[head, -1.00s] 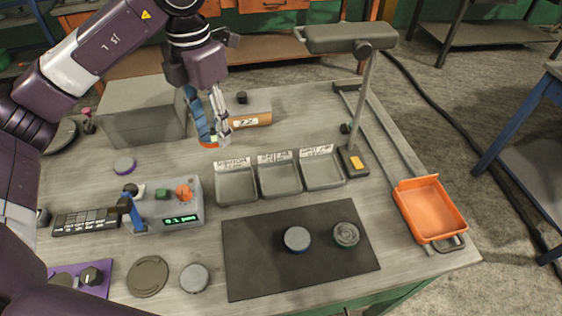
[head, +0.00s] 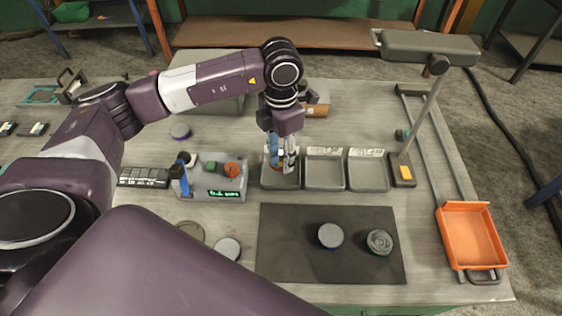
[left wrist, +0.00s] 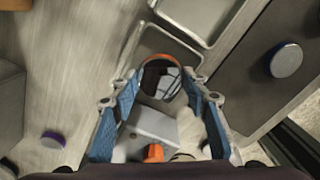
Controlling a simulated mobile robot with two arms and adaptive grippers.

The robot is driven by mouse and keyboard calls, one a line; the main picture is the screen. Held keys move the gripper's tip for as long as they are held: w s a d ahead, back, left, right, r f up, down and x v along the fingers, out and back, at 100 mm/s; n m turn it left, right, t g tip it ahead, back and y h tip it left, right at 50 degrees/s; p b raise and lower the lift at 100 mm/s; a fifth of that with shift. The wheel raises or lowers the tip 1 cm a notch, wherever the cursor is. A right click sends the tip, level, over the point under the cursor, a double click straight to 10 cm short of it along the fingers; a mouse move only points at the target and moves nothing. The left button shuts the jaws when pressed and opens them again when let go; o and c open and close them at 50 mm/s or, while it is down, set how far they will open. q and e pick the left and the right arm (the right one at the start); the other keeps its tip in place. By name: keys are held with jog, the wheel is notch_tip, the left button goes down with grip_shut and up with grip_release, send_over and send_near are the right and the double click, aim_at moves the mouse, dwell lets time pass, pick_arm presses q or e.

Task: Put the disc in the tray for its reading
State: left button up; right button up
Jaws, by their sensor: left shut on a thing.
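My left gripper (head: 283,166) is shut on a dark, shiny disc with an orange rim (left wrist: 160,80), which sits between the fingertips. In the head view the fingers reach down at the leftmost grey tray (head: 281,184) of three and hide most of the disc. I cannot tell whether the disc touches the tray floor. The middle tray (head: 325,176) and right tray (head: 368,176) look empty; their labels are too small to read surely. The meter (head: 216,183) left of the trays has a lit green display, not clearly legible now. My right gripper is not in view.
A dark mat (head: 290,245) in front of the trays holds a blue-rimmed disc (head: 331,236) and a green-grey one (head: 379,242). A lamp (head: 428,46) stands right of the trays. An orange bin (head: 470,236) is at the right edge. A grey disc (head: 228,248) lies in front of the meter.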

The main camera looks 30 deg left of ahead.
aim_at(281, 158)
pick_arm(q)
notch_tip(281, 158, down, 4)
jog(key=shift+f+p, duration=0.1)
jog(key=shift+p, duration=0.3)
jog(key=shift+f, duration=0.15)
jog(key=shift+f, duration=0.2)
jog(key=o, duration=1.3)
jog(key=shift+o, duration=0.2)
